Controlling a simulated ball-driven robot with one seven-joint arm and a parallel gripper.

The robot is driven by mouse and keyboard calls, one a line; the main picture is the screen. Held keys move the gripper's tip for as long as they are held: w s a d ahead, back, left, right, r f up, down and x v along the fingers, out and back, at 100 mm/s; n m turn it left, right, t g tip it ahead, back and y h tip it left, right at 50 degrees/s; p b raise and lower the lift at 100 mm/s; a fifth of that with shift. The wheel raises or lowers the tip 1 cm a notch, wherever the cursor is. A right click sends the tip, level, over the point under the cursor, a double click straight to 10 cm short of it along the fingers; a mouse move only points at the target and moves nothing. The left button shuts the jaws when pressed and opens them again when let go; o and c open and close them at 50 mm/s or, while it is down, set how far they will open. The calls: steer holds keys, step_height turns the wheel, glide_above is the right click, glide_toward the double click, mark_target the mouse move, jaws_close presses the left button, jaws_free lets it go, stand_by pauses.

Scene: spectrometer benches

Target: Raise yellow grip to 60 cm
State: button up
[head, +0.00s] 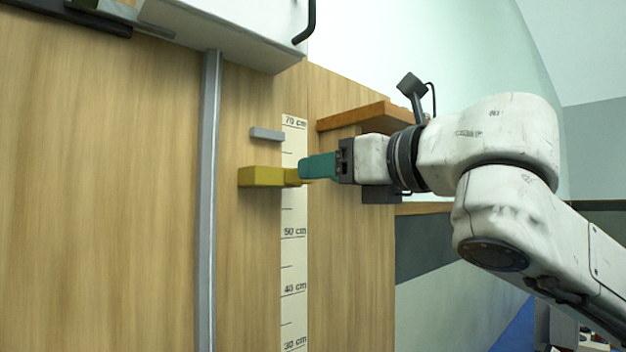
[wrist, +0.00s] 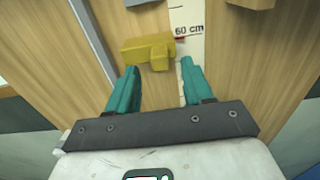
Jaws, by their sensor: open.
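The yellow grip (head: 261,176) sticks out from the wooden panel beside the white centimetre scale (head: 294,262). In the wrist view the yellow grip (wrist: 146,48) has a stub pointing toward me, and a small red pointer (wrist: 180,40) at its right lies close to the 60 cm mark. My gripper (head: 303,168), with teal fingers, is open. In the wrist view my gripper (wrist: 158,67) has one finger on each side of the stub's line, with the stub just at or beyond the tips. In the head view the fingers hide part of the scale near 60 cm.
A grey block (head: 267,134) sits on the panel just above the grip. A brown wooden shelf (head: 355,115) juts out above my gripper. A vertical grey rail (head: 208,210) runs left of the grip. A white cabinet (head: 235,30) hangs above.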

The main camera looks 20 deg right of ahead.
steer(key=b+v, duration=0.1)
steer(key=v, duration=0.5)
steer(key=shift+s, duration=0.2)
